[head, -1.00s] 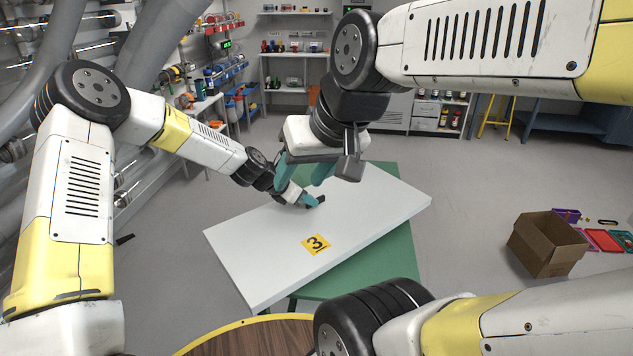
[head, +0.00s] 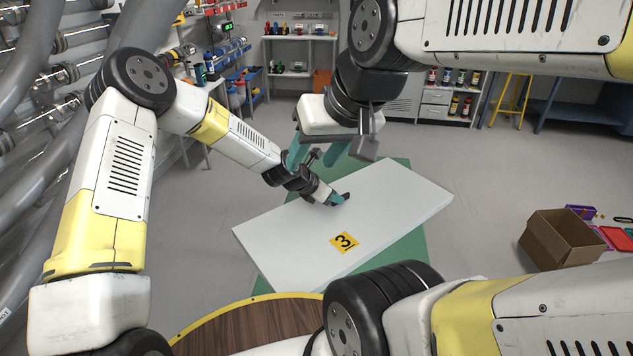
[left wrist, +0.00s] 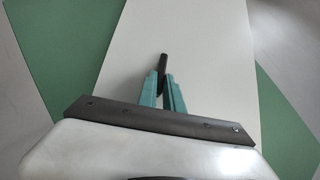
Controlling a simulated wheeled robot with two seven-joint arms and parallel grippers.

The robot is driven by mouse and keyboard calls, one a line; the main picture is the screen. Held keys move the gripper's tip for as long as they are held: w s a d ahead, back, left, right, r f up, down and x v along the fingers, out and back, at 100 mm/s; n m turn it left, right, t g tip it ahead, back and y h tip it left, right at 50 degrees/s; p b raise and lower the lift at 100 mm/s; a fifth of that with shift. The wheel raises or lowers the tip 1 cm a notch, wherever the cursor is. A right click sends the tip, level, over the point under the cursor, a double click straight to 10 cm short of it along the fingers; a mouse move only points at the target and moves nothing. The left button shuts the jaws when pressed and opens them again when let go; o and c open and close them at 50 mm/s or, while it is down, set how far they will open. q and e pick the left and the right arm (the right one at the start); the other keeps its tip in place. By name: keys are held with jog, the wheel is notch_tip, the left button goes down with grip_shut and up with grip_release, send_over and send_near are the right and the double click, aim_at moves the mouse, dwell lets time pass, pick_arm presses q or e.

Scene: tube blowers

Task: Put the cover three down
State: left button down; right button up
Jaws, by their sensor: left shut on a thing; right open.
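Cover three is a flat white panel (head: 290,235) with a yellow label marked 3 (head: 344,241) and a dark handle (head: 346,196) on its upper face. It lies over a green surface (head: 408,245), turned at an angle to it. My left gripper (head: 338,199) is shut on the handle. The left wrist view shows its teal fingers (left wrist: 162,92) closed around the dark handle (left wrist: 163,66), with the white panel (left wrist: 205,60) beneath. My right gripper (head: 322,150) is open and empty, above the panel's far side. Whether the panel touches the green surface is unclear.
A round wooden top with a yellow rim (head: 215,322) is at the bottom. An open cardboard box (head: 562,240) stands on the floor at the right, near coloured trays (head: 615,237). Shelves (head: 300,65) line the back. Grey floor around the panel is free.

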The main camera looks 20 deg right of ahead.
pick_arm(q)
jog(key=c, duration=1.5)
grip_release()
jog(key=shift+s, duration=0.1)
jog(key=s+a+r+m+t+y, duration=0.1)
jog(key=s+a+r+m+y, duration=0.15)
jog(key=a+r+m, duration=0.45)
jog(key=s+a+r+m+y, duration=0.15)
jog(key=s+a+r, duration=0.25)
jog(key=a+r, duration=0.7)
jog(key=s+a+r+m+t+y, duration=0.1)
jog(key=s+a+r+m, duration=0.4)
jog(key=a, duration=0.7)
jog(key=s+a+r+m, duration=0.4)
jog(key=s+a, duration=0.2)
jog(key=s+a+r+m+t+y, duration=0.1)
jog(key=s+a+r+m, duration=0.2)
jog(key=s+a+m, duration=0.2)
jog(key=shift+s+a+r, duration=0.4)
jog(key=shift+s+a, duration=0.2)
jog(key=shift+s, duration=0.35)
